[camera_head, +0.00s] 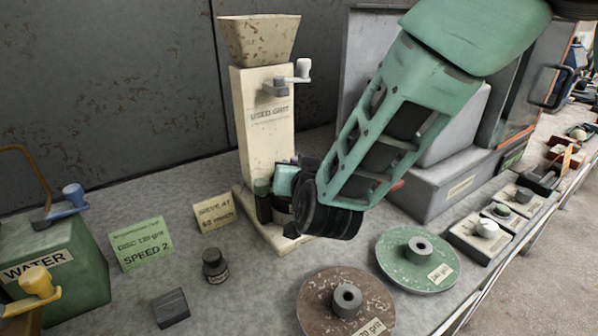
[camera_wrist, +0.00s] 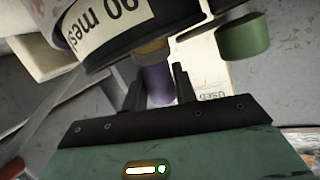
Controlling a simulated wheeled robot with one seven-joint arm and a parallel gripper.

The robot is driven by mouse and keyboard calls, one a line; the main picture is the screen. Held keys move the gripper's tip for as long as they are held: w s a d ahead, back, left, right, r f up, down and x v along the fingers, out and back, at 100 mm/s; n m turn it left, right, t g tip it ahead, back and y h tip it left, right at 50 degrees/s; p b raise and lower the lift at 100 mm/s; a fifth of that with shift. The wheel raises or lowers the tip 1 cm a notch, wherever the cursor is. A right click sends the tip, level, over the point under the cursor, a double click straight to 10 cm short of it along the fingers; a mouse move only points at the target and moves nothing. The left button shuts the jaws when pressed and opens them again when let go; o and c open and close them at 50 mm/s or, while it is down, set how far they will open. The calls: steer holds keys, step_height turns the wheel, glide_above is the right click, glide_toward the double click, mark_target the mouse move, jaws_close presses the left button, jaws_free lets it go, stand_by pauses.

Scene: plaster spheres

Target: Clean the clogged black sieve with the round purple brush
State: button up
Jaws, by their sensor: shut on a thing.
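In the wrist view, the fingers of my gripper (camera_wrist: 159,72) are shut on a purple cylinder, which looks like the purple brush (camera_wrist: 159,88). A tan band shows at the brush's far end, just below a black round rim. That rim looks like the black sieve (camera_wrist: 112,55), with a white label ending in "mesh". I cannot tell whether brush and sieve touch, and the sieve's mesh face is hidden. In the head view, my gripper (camera_head: 284,205) is at the foot of the cream "USED GRIT" column (camera_head: 268,135); my arm hides the brush and sieve there.
A green-capped thing (camera_head: 262,187) stands close to my gripper; its green end also shows in the wrist view (camera_wrist: 245,38). A brown disc (camera_head: 318,300) and a green disc (camera_head: 400,248) lie in front. A small dark bottle (camera_head: 214,266) and a green water tank (camera_head: 75,262) stand left.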

steer(key=shift+w+r, duration=0.15)
steer(key=shift+r, duration=0.05)
steer(key=shift+r+p, duration=0.85)
steer(key=shift+r, duration=0.35)
step_height(320, 180, up, 4)
steer(key=p, duration=0.3)
steer(key=shift+r, duration=0.1)
